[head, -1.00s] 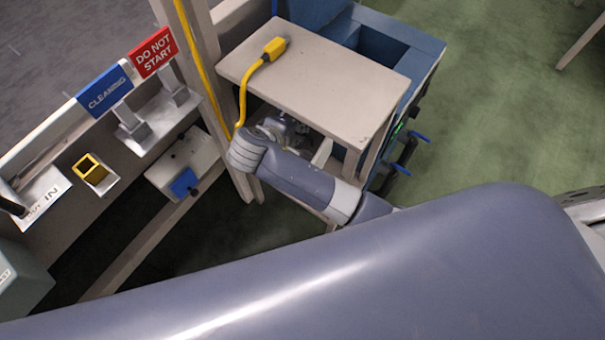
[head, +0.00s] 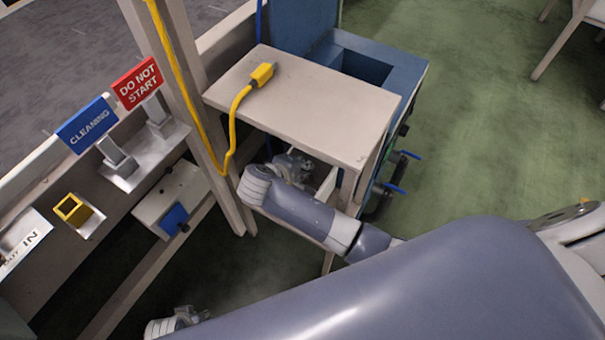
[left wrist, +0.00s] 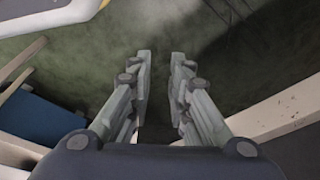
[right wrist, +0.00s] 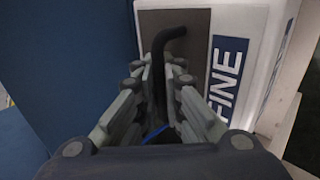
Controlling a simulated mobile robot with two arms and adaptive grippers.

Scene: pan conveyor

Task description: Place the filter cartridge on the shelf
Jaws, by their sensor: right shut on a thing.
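The filter cartridge (right wrist: 250,35) shows in the right wrist view as a white box with a grey-brown face, a black bent handle and a blue FINE label. My right gripper (right wrist: 160,75) is shut on its handle. In the head view my right gripper (head: 296,165) is under the beige top of a stand (head: 305,105), which hides most of what is there. I cannot tell whether the cartridge rests on a lower shelf. My left gripper (head: 180,320) is low at the bottom left edge; in the left wrist view its fingers (left wrist: 160,65) are apart with nothing between them.
A yellow cable with a plug (head: 262,73) lies on the stand top and hangs over its left edge. A blue cabinet (head: 405,75) stands behind the stand. A rail with CLEANING (head: 86,124) and DO NOT START (head: 138,83) signs runs along the left. Green floor is open at right.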

